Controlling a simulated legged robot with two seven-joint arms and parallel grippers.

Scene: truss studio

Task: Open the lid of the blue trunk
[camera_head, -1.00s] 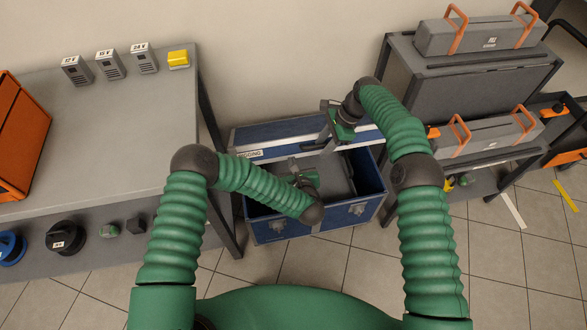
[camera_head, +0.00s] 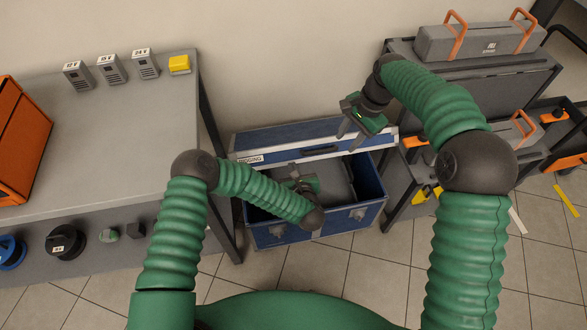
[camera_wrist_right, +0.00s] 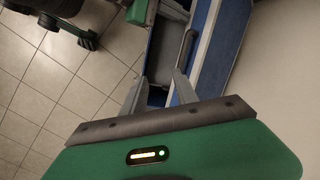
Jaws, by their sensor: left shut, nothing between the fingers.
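The blue trunk (camera_head: 285,232) stands on the floor in the middle of the head view, with its grey interior exposed. Its blue lid (camera_head: 290,137) is raised at the back, with a white label and a dark handle (camera_head: 320,149). The lid also shows in the right wrist view (camera_wrist_right: 224,42). My left gripper (camera_head: 296,170) is shut and empty, over the trunk's opening; my forearm partly hides it. My right gripper (camera_head: 352,138) is open and empty above the right part of the lid, apart from it. Its spread fingers show in the right wrist view (camera_wrist_right: 158,90).
A grey table (camera_head: 120,130) with small boxes stands at the left, close to the trunk. A dark cart (camera_head: 480,90) with grey cases stands at the right. A plain wall is behind the trunk. Tiled floor (camera_head: 290,270) is clear in front.

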